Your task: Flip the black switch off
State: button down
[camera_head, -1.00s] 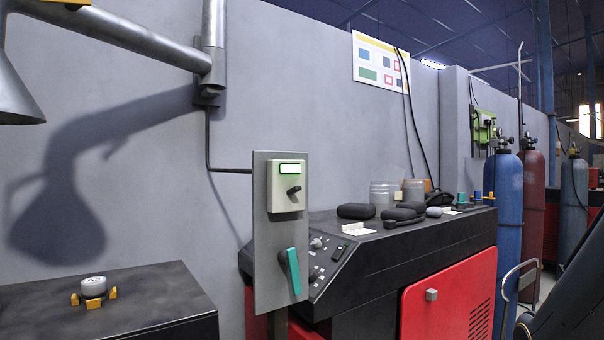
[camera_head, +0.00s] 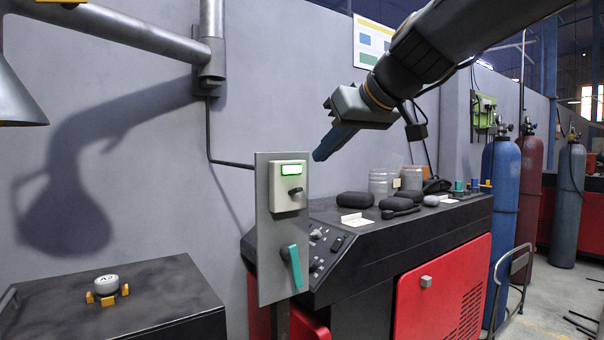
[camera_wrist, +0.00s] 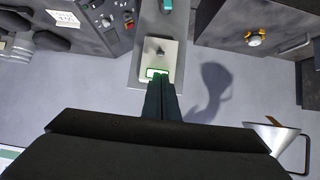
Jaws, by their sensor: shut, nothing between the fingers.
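The black switch (camera_head: 295,192) is a small lever on a pale box (camera_head: 287,205) with a lit green-framed indicator (camera_head: 291,169) above it. The box is fixed on a grey upright panel (camera_head: 268,235). A teal lever (camera_head: 294,266) sits lower on the same panel. My gripper (camera_head: 317,157) is shut and empty, up and to the right of the box, apart from the switch. In the wrist view the closed fingers (camera_wrist: 161,82) overlap the edge of the lit indicator, and the black switch (camera_wrist: 160,52) shows beyond their tips.
A black-topped red machine (camera_head: 400,235) with knobs, dark pouches and jars stands right of the panel. Gas cylinders (camera_head: 501,205) stand at the right.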

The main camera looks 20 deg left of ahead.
aim_at(295, 191)
jog(key=shift+f, duration=0.1)
jog(key=p+x, duration=0.3)
jog(key=x, duration=0.7)
jog(key=shift+w+d+f+b, duration=0.15)
jog(key=shift+f+b, duration=0.1)
jog(key=shift+b, duration=0.95)
jog(key=shift+b, duration=0.4)
